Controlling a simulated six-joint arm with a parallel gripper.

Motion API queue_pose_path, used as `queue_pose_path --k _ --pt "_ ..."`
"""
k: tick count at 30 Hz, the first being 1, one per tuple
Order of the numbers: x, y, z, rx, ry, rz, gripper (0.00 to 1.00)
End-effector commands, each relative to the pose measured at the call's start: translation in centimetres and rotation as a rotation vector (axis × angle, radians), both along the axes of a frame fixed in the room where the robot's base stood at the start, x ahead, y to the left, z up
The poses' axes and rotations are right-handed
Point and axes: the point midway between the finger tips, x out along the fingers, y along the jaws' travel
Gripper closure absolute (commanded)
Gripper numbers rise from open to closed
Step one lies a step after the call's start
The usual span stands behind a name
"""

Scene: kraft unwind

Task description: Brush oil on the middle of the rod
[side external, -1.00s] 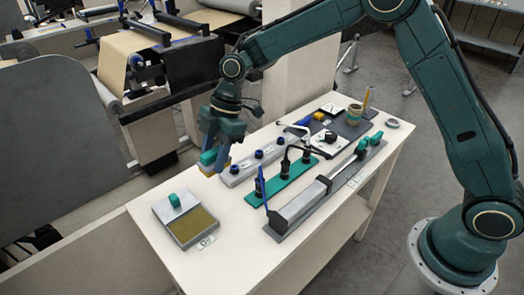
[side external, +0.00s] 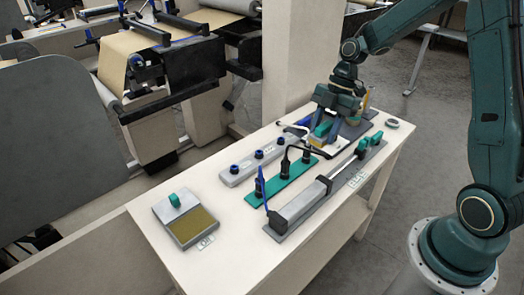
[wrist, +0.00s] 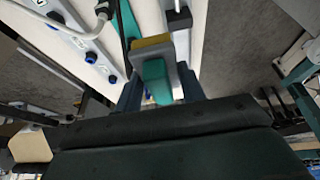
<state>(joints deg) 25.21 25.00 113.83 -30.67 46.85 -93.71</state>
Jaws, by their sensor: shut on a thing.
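The rod (side external: 343,167) is a thin bar reaching from the grey cylinder (side external: 300,206) to a teal end fitting (side external: 371,143) on the table's right side. My gripper (side external: 323,129) is over the table's far end, left of and beyond the rod, apart from it. It is shut on a teal-handled applicator (wrist: 155,78), with a grey block and a yellow pad edge. In the wrist view, my gripper (wrist: 160,92) has a finger on each side of the teal handle. A grey tray (side external: 168,211) with an olive pad sits at the near left.
A teal plate with black fittings (side external: 284,181) and a grey bar with blue knobs (side external: 233,174) lie left of the cylinder. A blue upright stick (side external: 265,190) stands near it. A grey ring (side external: 393,123) lies at the far right corner. The table's near front is clear.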

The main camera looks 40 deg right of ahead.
Motion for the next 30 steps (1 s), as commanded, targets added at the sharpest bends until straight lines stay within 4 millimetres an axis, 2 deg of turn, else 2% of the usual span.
queue_pose_path --k 3,12,21,30 --pt "-1.7 -1.6 0.1 0.000 0.000 -0.004 0.79" --pt "-4.6 -3.5 -0.3 0.002 0.002 -0.001 0.79" --pt "-4.4 -3.4 -3.9 0.001 0.002 0.000 0.79" --pt "-4.4 -3.4 -5.0 0.000 0.000 0.001 0.79"
